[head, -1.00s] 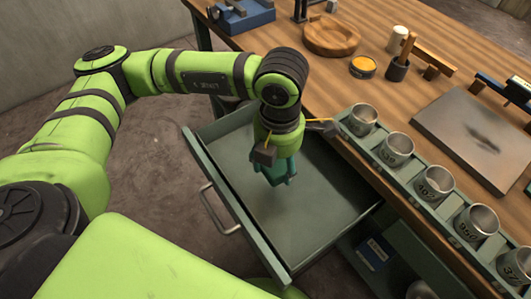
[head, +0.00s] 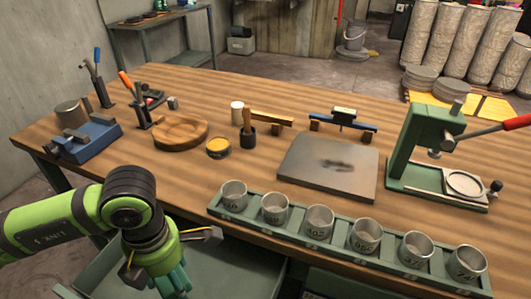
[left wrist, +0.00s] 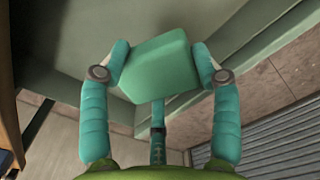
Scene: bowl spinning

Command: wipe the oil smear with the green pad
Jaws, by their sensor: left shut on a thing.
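The dark oil smear (head: 336,165) lies on a flat grey plate (head: 308,180) on the workbench. My left gripper (head: 172,283) is low at the left of the head view, over the open drawer in front of the bench. In the left wrist view my left gripper (left wrist: 160,74) is shut on the green pad (left wrist: 155,62), a teal-green block held between its two fingers. The pad is away from the smear. In the head view I cannot clearly tell the pad from the teal fingers. My right gripper is out of view.
A green rack (head: 300,238) of several metal cups runs along the bench's front edge, before the plate. A green lever press (head: 440,150) stands right of the plate. A yellow tin (head: 218,147) and a wooden bowl (head: 181,133) stand left. The drawer (head: 225,265) is open.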

